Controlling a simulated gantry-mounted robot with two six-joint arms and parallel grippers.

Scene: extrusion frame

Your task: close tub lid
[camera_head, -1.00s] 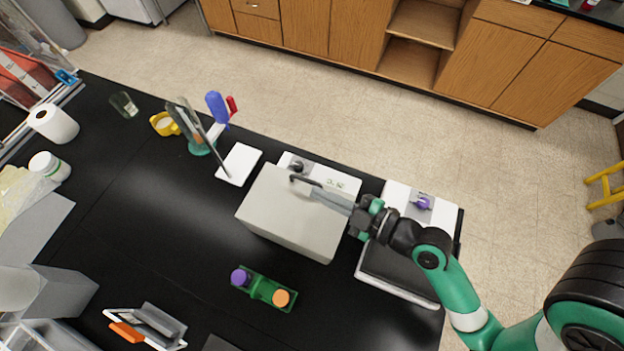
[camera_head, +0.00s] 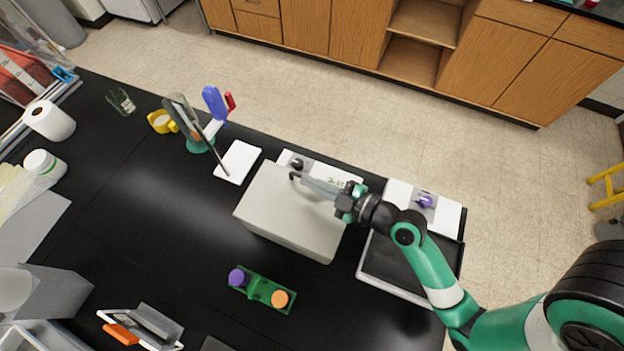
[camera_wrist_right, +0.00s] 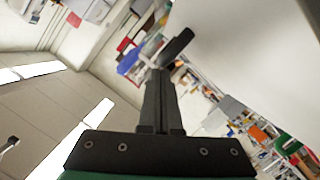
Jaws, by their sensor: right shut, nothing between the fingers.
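The tub (camera_head: 290,222) is a pale grey box at the middle of the black bench in the head view. Its pale top looks like the lid; I cannot tell from above how far it is shut. A small dark bar (camera_head: 295,176) shows at its back edge, by the fingertips. My right gripper (camera_head: 306,181) is shut and empty, over the back part of the tub. In the right wrist view its fingers (camera_wrist_right: 160,90) lie together, with a dark bar (camera_wrist_right: 179,45) just past them and a pale surface at right. Contact is unclear. My left gripper is out of view.
A white-rimmed dark tray (camera_head: 410,265) with a purple knob (camera_head: 426,201) stands right of the tub. A green rack (camera_head: 262,290) with purple and orange caps lies in front. A white pad (camera_head: 238,161) and a tool holder (camera_head: 198,140) stand left. Bench between is clear.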

